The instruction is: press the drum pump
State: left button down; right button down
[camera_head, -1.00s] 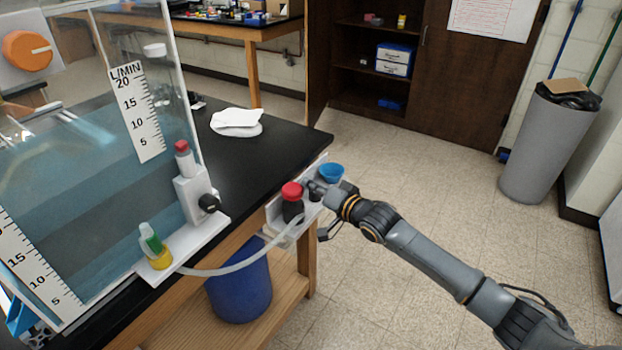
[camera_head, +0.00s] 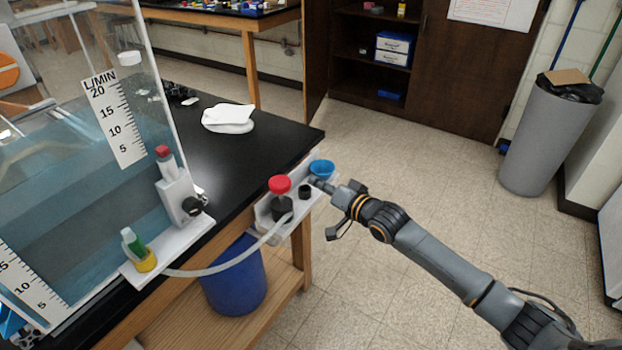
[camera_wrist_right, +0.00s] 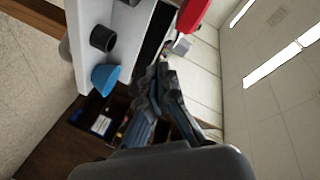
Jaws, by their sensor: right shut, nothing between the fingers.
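The drum pump appears to be the red-capped piece (camera_head: 280,184) with a black body (camera_head: 282,208), upright on a white shelf at the bench's right edge. A pale hose runs from it to the left. Its red cap also shows at the top of the right wrist view (camera_wrist_right: 192,12). My right gripper (camera_head: 320,184) is shut and empty, to the right of the red cap and apart from it, close to a blue funnel (camera_head: 322,168) and a small black cup (camera_head: 306,192). The gripper also shows in the wrist view (camera_wrist_right: 158,78). My left gripper is not in view.
A clear water tank (camera_head: 75,190) with printed scales stands on the black bench (camera_head: 250,160) at left. A white shelf with bottles (camera_head: 175,245) juts from it. A blue bucket (camera_head: 238,285) sits below. A grey bin (camera_head: 542,145) stands at right; the floor between is open.

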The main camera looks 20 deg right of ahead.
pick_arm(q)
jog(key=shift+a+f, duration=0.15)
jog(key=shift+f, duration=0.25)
pick_arm(e)
jog(key=a+v, duration=0.1)
jog(key=v, duration=0.6)
jog(key=shift+s+r, duration=0.25)
jog(key=shift+s, duration=0.05)
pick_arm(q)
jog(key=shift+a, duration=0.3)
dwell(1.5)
pick_arm(e)
jog(key=shift+d, duration=0.1)
dwell(0.7)
